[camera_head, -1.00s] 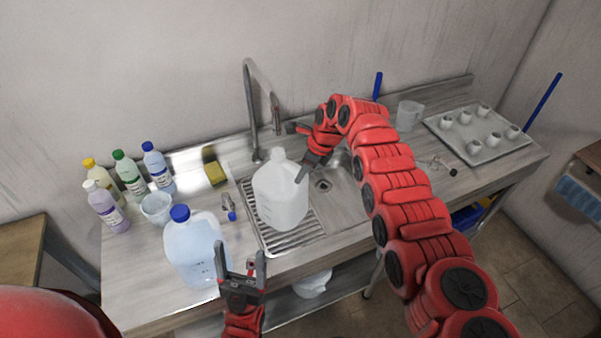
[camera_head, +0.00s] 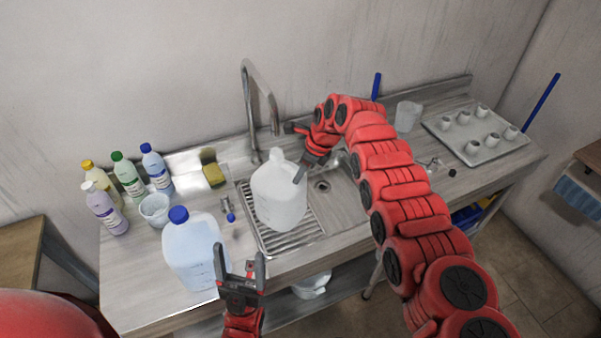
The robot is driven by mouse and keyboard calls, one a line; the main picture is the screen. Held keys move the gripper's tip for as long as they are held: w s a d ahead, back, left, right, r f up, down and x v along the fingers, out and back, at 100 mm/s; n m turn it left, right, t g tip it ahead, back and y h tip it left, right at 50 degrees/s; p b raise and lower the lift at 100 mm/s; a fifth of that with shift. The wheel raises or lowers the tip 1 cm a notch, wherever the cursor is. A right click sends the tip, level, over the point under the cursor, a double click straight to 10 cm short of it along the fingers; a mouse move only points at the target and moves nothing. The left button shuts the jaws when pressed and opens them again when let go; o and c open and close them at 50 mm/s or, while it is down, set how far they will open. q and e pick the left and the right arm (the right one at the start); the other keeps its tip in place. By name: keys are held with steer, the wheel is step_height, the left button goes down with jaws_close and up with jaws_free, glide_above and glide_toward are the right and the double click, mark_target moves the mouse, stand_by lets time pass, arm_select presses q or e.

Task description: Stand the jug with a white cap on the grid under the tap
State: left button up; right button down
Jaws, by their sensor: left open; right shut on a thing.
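The jug with a white cap (camera_head: 279,199) is a white, cloudy jug. It is upright over the slatted grid (camera_head: 282,241) below the tap (camera_head: 253,105); I cannot tell whether its base touches the slats. My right gripper (camera_head: 303,172) is shut on the jug at its right side, near the handle, with its fingertips partly hidden. My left gripper (camera_head: 240,267) is open and empty in front of the counter. It is just right of a second jug with a blue cap (camera_head: 192,250), which stands on the counter.
Several bottles (camera_head: 130,178), a white tub (camera_head: 155,209) and a yellow sponge (camera_head: 213,174) stand left of the grid. The sink basin (camera_head: 340,198) lies to its right, partly behind my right arm. A tray of cups (camera_head: 477,135) and a clear pitcher (camera_head: 407,116) are further right.

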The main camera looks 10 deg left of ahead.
steer(key=shift+f+b, duration=0.3)
steer(key=shift+f, duration=0.25)
steer(key=c, duration=0.6)
jaws_free()
steer(key=shift+c, duration=0.2)
